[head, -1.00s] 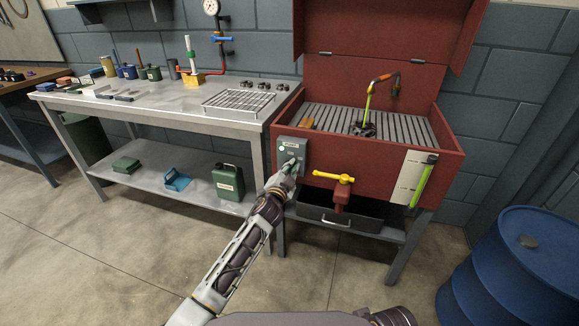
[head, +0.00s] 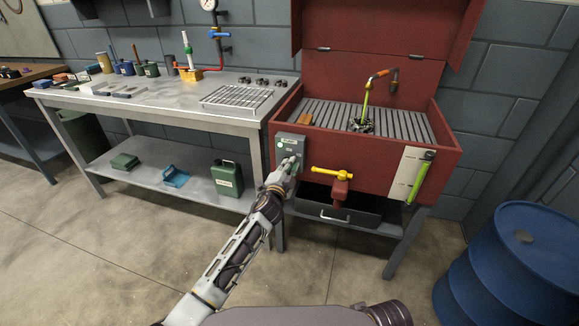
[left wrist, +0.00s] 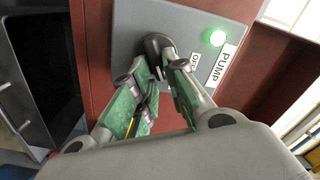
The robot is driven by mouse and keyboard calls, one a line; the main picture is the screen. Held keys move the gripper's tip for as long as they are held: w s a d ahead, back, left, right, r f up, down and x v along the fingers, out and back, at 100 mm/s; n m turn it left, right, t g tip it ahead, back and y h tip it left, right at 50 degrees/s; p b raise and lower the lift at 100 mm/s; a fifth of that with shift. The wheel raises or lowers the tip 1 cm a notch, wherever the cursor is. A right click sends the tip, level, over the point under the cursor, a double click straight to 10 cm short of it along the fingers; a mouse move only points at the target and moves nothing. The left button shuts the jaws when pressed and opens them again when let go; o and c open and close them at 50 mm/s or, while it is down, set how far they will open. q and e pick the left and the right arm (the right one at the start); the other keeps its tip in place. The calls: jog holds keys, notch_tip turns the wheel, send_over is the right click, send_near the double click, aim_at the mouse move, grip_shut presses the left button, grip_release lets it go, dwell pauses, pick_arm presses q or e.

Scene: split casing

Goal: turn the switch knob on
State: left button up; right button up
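The grey switch box (head: 290,146) is on the front left of the red basin. In the left wrist view its plate (left wrist: 128,32) carries a black knob (left wrist: 154,44), a lit green lamp (left wrist: 217,38) and a PUMP label (left wrist: 221,68). A smaller label beside the knob is partly covered by a finger. My left gripper (left wrist: 160,72) has its two green-padded fingers drawn close together on the lower part of the knob, hiding some of it. In the head view the left gripper (head: 288,167) covers the box's lower part. My right gripper is not in view.
The red basin (head: 380,160) has a yellow-handled valve (head: 332,172) and a sight gauge (head: 420,180) on its front. An open drawer (head: 335,213) is below. A metal workbench (head: 180,110) stands left, a blue barrel (head: 510,265) right. The floor in front is clear.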

pick_arm(q)
jog(key=shift+o, duration=1.3)
jog(key=v, duration=1.2)
jog(key=shift+r, duration=0.1)
